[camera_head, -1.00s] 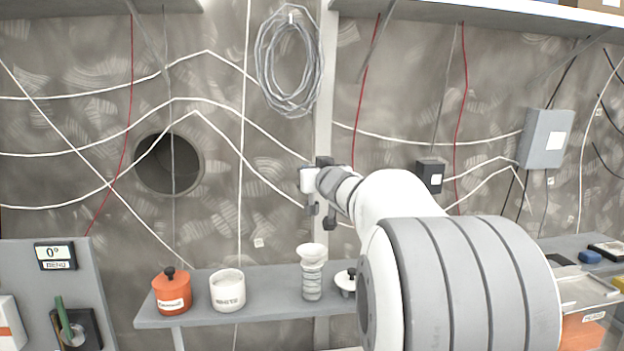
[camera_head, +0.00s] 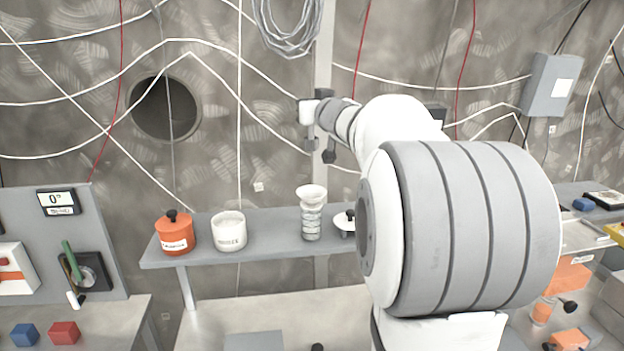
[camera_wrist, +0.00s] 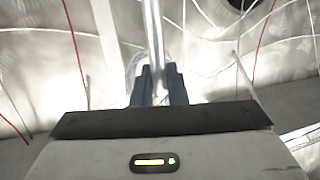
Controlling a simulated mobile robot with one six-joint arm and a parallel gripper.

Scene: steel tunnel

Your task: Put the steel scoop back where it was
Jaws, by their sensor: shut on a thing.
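In the wrist view my gripper (camera_wrist: 158,88) is shut on a shiny steel bar (camera_wrist: 153,35), which looks like the handle of the steel scoop. The bar runs up out of the top of the picture, so the scoop's bowl is not seen. In the head view my gripper (camera_head: 320,147) hangs in front of the wall post, above the narrow grey shelf (camera_head: 270,233). The scoop cannot be made out there.
On the shelf stand an orange lidded jar (camera_head: 175,235), a white open pot (camera_head: 229,233), a ribbed stand with a white funnel-like top (camera_head: 312,215) and a white knobbed lid (camera_head: 344,222), partly hidden by my arm. A blue block (camera_head: 24,335) and red block (camera_head: 64,333) lie lower left.

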